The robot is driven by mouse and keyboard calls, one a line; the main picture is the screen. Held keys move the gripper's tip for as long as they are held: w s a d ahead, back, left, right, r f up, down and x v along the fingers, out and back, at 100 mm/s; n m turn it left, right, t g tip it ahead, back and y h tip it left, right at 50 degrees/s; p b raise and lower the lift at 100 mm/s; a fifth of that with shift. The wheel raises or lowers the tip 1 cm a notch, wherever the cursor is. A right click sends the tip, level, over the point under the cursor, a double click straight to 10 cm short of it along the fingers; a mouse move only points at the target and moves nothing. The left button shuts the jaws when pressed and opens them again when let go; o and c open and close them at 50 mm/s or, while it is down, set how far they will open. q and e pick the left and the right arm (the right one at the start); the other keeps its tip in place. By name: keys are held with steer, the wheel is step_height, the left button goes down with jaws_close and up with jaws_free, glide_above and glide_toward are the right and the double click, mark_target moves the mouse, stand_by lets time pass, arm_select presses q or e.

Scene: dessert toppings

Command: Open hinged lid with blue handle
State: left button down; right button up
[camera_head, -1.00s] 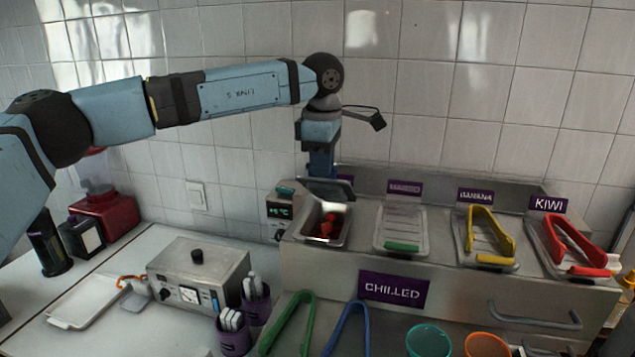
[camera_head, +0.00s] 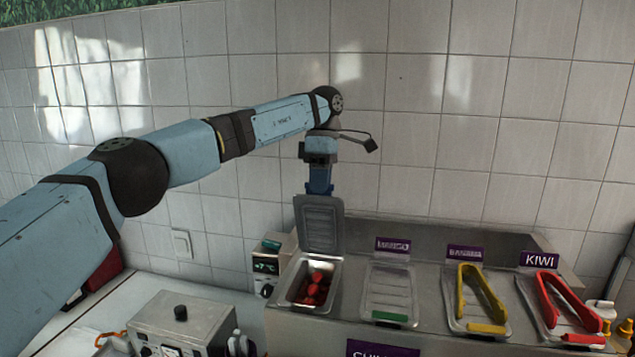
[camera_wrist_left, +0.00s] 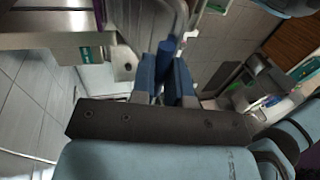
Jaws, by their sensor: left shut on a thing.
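The hinged lid (camera_head: 320,226) stands raised, close to upright, at the back of the leftmost tub (camera_head: 296,290), which holds red fruit (camera_head: 317,287). My left gripper (camera_head: 319,190) is at the lid's top edge, pointing down. In the left wrist view my left gripper (camera_wrist_left: 166,72) is shut on the blue handle (camera_wrist_left: 168,47) between its fingers. The lid also shows beyond them in that view (camera_wrist_left: 150,18). In the head view the handle is hidden by the gripper. My right gripper is not in view.
A temperature display (camera_head: 266,267) is left of the open tub. A tiled wall is close behind.

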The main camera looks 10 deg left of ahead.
arm_select(q)
steer(key=shift+w+d+f+g, duration=0.1)
steer(key=shift+w+f+g, duration=0.3)
steer(key=shift+w, duration=0.4)
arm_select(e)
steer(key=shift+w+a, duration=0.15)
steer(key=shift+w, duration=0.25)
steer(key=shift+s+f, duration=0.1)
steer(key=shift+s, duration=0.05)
arm_select(q)
steer(key=c, duration=1.3)
jaws_free()
steer(key=shift+o, duration=1.4)
steer(key=shift+w+f, duration=0.1)
steer(key=shift+w, duration=0.15)
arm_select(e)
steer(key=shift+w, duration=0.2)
arm_select(q)
steer(key=shift+w, duration=0.1)
